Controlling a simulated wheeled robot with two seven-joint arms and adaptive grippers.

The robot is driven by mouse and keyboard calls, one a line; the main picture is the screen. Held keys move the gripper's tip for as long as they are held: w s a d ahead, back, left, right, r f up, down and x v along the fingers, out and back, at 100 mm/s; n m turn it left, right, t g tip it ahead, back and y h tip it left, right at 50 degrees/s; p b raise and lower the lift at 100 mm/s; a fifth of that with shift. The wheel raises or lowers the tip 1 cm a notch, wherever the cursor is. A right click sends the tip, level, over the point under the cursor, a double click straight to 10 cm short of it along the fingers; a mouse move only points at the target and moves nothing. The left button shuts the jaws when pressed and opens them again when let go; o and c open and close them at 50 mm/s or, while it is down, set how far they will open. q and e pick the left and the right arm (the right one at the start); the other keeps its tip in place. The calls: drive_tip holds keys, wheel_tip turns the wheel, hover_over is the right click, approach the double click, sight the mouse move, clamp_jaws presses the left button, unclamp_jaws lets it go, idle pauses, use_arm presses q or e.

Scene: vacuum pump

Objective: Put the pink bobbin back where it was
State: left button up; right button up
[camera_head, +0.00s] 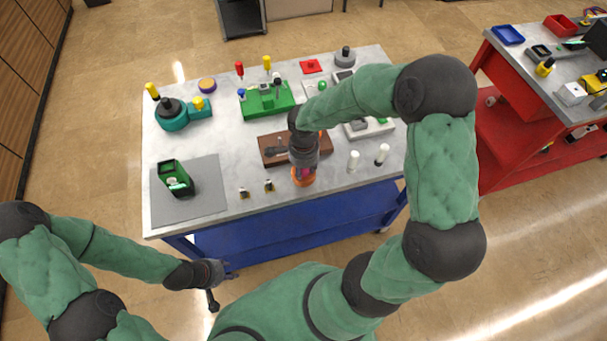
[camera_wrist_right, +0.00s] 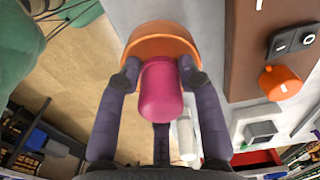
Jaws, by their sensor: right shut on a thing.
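The pink bobbin (camera_wrist_right: 160,92) stands out between the fingers of my right gripper (camera_wrist_right: 160,76) in the right wrist view. The gripper is shut on it. A wide orange round part (camera_wrist_right: 160,40) lies just beyond the pink part; I cannot tell whether they are one piece. In the head view my right gripper (camera_head: 303,166) points down at the table's front edge, with the orange part (camera_head: 303,180) below it. The fingers largely hide the pink there. My left gripper (camera_head: 212,288) hangs low in front of the table, off its surface; its jaws are too small to judge.
A brown block (camera_head: 270,150) with switches and an orange knob (camera_wrist_right: 280,83) lies beside my right gripper. Two white pegs (camera_head: 353,160) (camera_head: 382,153) stand to its right. A green box (camera_head: 175,178) is on the grey mat (camera_head: 208,205). Green and teal fixtures stand behind.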

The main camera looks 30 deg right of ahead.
sight(304, 175)
drive_tip(key=shift+f, duration=1.45)
drive_tip(key=shift+f+b, duration=0.2)
drive_tip(key=shift+b, duration=0.1)
drive_tip(key=o, duration=1.1)
drive_tip(key=shift+o, duration=0.2)
drive_tip(key=shift+r, duration=0.1)
drive_tip(key=shift+r, duration=0.15)
wheel_tip(304, 175, up, 12)
drive_tip(key=shift+p, duration=1)
